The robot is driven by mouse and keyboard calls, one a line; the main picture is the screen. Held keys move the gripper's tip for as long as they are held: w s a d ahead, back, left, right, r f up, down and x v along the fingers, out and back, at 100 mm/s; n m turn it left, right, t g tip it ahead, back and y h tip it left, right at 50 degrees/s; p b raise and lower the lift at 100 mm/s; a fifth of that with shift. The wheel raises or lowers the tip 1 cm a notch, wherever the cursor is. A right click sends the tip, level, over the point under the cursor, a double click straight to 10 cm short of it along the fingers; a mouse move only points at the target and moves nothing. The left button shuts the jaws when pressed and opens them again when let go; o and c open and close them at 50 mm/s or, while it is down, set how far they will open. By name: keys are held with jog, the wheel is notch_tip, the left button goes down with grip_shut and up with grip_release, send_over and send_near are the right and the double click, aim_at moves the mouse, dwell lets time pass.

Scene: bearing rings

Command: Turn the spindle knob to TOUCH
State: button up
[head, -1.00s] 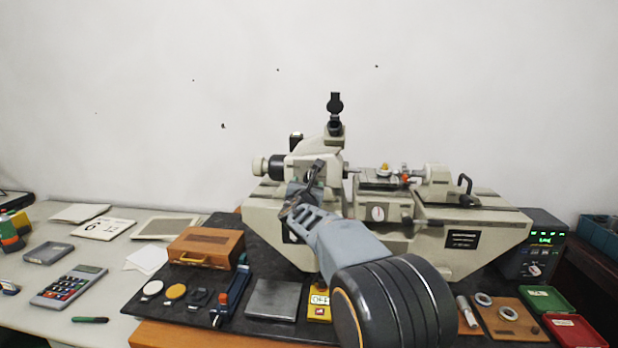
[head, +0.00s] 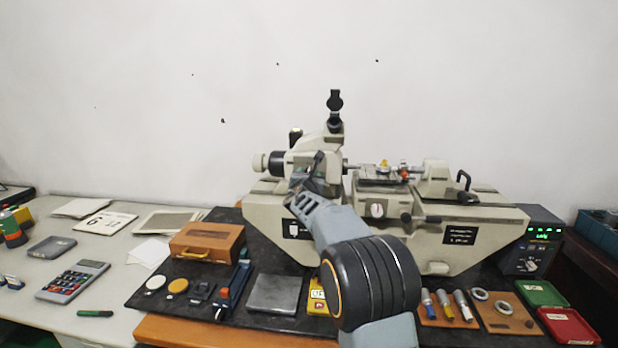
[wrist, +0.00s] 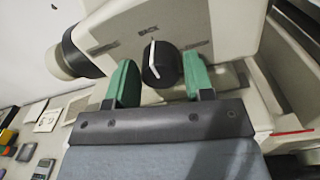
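The spindle knob (wrist: 161,64) is black and round with a white pointer line, on the pale face of the measuring machine (head: 268,222). In the wrist view its line points up, close to the word BACK above it. The labels to its left and right are too blurred to read. My gripper (wrist: 158,72) is open, with one green finger pad on each side of the knob and visible gaps between. In the head view my gripper (head: 308,185) is at the left part of the machine, and my arm hides the knob.
A wooden box (head: 207,243), a grey plate (head: 274,294) and small discs lie in front of the machine at left. A wooden board with coloured-handled tools (head: 446,309) and a digital readout (head: 531,242) are at right. A dark cylinder (wrist: 78,52) sits left of the knob.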

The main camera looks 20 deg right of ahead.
jog(key=c, duration=0.6)
jog(key=shift+f+b, duration=0.15)
jog(key=shift+b, duration=0.3)
jog(key=m+b, duration=0.2)
jog(key=b, duration=0.1)
jog(key=shift+f, duration=0.25)
jog(key=m+b, duration=0.3)
jog(key=b, duration=0.1)
jog(key=shift+m+b, duration=0.3)
jog(key=shift+b, duration=0.1)
jog(key=m+b, duration=0.5)
jog(key=m, duration=0.1)
jog(key=shift+d+m+b, duration=0.1)
jog(key=shift+m+b, duration=0.2)
jog(key=shift+b, duration=0.1)
jog(key=m+b, duration=0.1)
jog(key=m, duration=0.1)
jog(key=shift+m+h+b, duration=0.3)
jog(key=shift+h+b, duration=0.1)
jog(key=shift+r+m+b, duration=0.1)
jog(key=shift+m+b, duration=0.8)
jog(key=shift+m, duration=1)
